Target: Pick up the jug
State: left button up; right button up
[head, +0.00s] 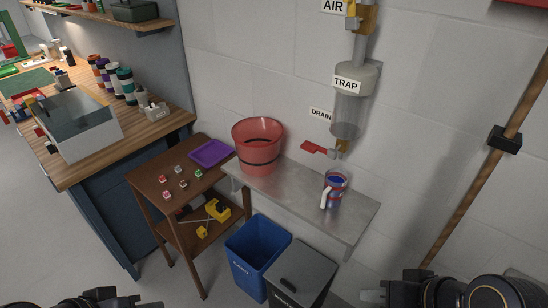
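The jug (336,184) is small, with a red and blue pattern, a dark blue inside and a white handle on its near left side. It stands upright on the grey metal shelf (290,194), below the trap and right of the red bucket. My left gripper (128,300) shows only in part at the bottom left edge, far from the jug.
A red bucket (258,139) stands on the shelf's left part. The trap (350,105) and its red drain lever (314,147) hang above the shelf. A blue bin (256,252) and a dark bin (302,270) stand below. A small wooden table (150,178) is at left.

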aim_at(336, 180)
jog(key=i+z, duration=0.25)
jog(key=z, duration=0.25)
jog(key=i+j+z, duration=0.2)
jog(key=z, duration=0.25)
jog(key=i+j+z, duration=0.25)
jog(key=z, duration=0.25)
